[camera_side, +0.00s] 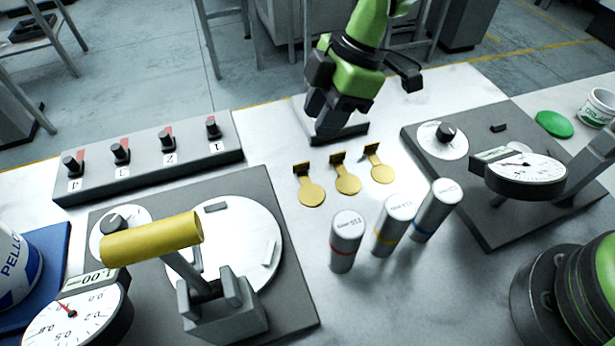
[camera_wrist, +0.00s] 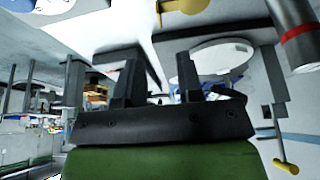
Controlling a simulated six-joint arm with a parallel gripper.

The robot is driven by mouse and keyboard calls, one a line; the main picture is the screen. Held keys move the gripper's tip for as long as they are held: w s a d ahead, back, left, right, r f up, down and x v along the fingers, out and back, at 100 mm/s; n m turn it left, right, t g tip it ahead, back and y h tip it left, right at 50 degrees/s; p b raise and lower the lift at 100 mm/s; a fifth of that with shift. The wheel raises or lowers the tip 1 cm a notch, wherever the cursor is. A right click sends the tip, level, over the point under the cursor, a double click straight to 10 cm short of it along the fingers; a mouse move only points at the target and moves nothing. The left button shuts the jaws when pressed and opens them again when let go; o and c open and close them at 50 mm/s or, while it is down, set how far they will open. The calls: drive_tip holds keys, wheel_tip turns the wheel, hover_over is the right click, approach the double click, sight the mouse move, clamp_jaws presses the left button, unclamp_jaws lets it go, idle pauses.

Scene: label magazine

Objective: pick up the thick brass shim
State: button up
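Three brass shims lie in a slanting row on the white bench in the side view: a left one (camera_side: 311,192), a middle one (camera_side: 347,183) and a right one (camera_side: 381,172). Each has a round disc and an upright tab at its far end. I cannot tell from their looks which is the thick one. My gripper (camera_side: 322,128) is behind the row, over a small grey plate, apart from all the shims. In the wrist view its two fingers (camera_wrist: 159,78) stand apart with nothing held between them. Part of one brass shim (camera_wrist: 185,5) shows at that view's top edge.
Three silver cylinders with red (camera_side: 345,243), yellow (camera_side: 392,225) and blue (camera_side: 435,211) bands stand in front of the shims. A grey box with several numbered levers (camera_side: 150,158) is at left. Dial gauges on dark plates flank the shims, the left with a yellow handle (camera_side: 152,238).

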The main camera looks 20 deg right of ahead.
sight(302, 163)
drive_tip(key=x, duration=0.9)
drive_tip(key=shift+d+f, duration=0.15)
drive_tip(key=shift+f, duration=0.2)
clamp_jaws()
